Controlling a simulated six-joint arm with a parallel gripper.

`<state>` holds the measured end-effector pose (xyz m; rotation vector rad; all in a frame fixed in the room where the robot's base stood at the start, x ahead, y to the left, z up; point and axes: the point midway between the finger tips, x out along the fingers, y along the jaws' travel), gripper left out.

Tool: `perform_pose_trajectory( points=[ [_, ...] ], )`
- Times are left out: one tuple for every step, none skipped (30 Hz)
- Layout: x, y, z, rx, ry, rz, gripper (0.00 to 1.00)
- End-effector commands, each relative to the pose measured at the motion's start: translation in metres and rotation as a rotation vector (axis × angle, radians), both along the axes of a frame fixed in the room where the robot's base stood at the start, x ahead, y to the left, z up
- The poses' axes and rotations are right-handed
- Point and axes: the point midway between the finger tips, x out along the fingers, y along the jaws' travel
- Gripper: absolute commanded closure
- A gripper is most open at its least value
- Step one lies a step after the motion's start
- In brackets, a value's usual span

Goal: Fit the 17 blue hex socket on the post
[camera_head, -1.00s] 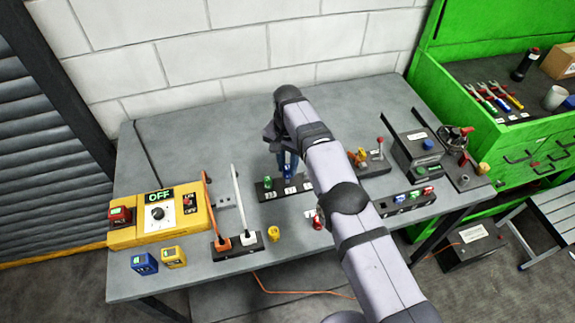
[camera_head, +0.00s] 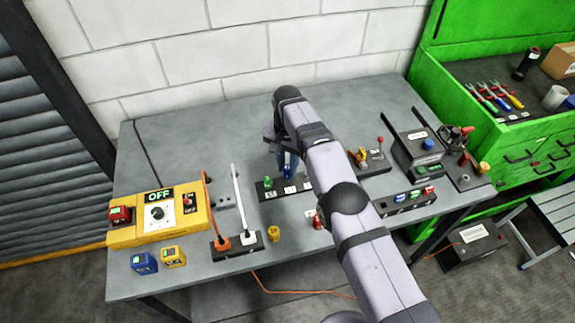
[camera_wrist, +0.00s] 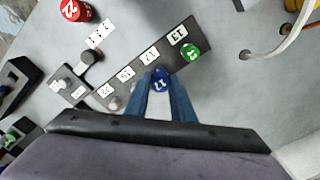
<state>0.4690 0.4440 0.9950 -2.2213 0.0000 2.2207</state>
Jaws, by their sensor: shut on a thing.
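The blue socket (camera_wrist: 161,76), marked 17 on top, is upright between my fingertips in the wrist view. It also shows in the head view (camera_head: 288,172). My gripper (camera_wrist: 160,86) is shut on it. The socket is at the 17 place of the dark post rack (camera_wrist: 209,41), beside the white 17 label (camera_wrist: 149,55). The post under it is hidden, so I cannot tell whether the socket is seated or just above. A green socket (camera_wrist: 190,51) stands at the neighbouring 13 place.
A red socket (camera_wrist: 75,11) marked 22 stands on the bench apart from the rack. A yellow socket (camera_head: 273,233) stands at the front of the bench, near the power strip (camera_head: 233,246). A yellow control box (camera_head: 150,232) reads OFF at the left.

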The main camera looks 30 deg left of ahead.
Motion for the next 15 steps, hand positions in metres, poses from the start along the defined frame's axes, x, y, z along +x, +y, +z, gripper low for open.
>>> perform_pose_trajectory(
  points=[
    [0.0,0.0,-0.0012,0.0,0.0,0.0,0.98],
    [0.0,0.0,-0.0017,0.0,0.0,0.0,0.98],
    [0.0,0.0,-0.0022,0.0,0.0,0.0,0.98],
    [0.0,0.0,-0.0026,0.0,0.0,0.0,0.98],
    [0.0,0.0,-0.003,0.0,0.0,0.0,0.98],
    [0.0,0.0,-0.0036,0.0,0.0,0.0,0.98],
    [0.0,0.0,-0.004,0.0,0.0,0.0,0.98],
    [0.0,0.0,-0.0044,0.0,0.0,0.0,0.98],
    [0.0,0.0,-0.0049,0.0,0.0,0.0,0.98],
    [0.0,0.0,-0.0053,0.0,0.0,0.0,0.98],
    [0.0,0.0,-0.0057,0.0,0.0,0.0,0.98],
    [0.0,0.0,-0.0063,0.0,0.0,0.0,0.98],
    [0.0,0.0,-0.0067,0.0,0.0,0.0,0.98],
    [0.0,0.0,-0.0071,0.0,0.0,0.0,0.98],
    [0.0,0.0,-0.0076,0.0,0.0,0.0,0.98]
  ],
)
